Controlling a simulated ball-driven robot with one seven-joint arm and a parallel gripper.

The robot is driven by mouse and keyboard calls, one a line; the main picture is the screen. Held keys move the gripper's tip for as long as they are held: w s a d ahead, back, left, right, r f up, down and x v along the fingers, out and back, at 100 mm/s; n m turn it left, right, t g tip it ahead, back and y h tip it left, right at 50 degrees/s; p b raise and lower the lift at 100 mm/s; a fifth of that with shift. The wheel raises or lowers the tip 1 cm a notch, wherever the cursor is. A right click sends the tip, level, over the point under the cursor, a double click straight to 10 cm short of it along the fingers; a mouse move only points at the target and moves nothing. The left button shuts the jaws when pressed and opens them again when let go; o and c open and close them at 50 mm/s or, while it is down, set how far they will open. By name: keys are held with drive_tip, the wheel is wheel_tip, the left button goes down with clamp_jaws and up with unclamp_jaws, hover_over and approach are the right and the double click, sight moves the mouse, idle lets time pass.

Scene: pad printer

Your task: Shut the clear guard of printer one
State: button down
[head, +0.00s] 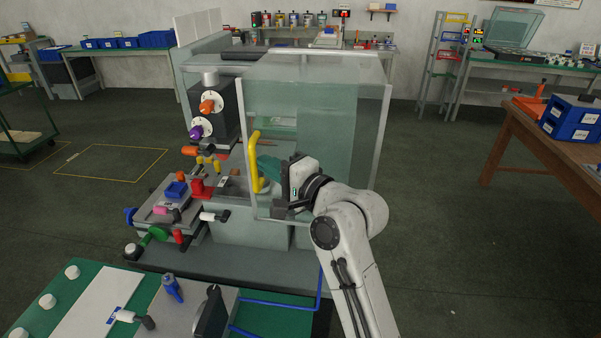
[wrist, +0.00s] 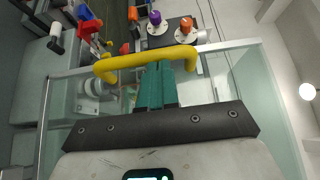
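The clear guard (head: 325,105) of the printer has a metal frame and stands to the right of the print head, which is uncovered. A yellow bar handle (head: 255,162) is on its left edge; it also crosses the wrist view (wrist: 125,62). My gripper (head: 264,167) is at the handle, its teal fingers side by side and close together. In the wrist view the fingertips (wrist: 158,66) meet the middle of the handle bar and do not wrap around it. Whether they touch it or stop just short, I cannot tell.
The printer's base (head: 230,262) carries knobs, clamps and a blue block on the left. A green bench with a white sheet (head: 83,303) is in front. A wooden table with blue bins (head: 572,118) stands at right. Floor between printer and table is clear.

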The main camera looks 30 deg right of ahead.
drive_tip(key=w+a, duration=1.1)
drive_tip(key=a, duration=0.5)
drive_tip(key=shift+w+a+p, duration=0.2)
drive_tip(key=shift+a+p, duration=0.15)
drive_tip(key=shift+a, duration=0.05)
drive_tip(key=shift+r, duration=0.2)
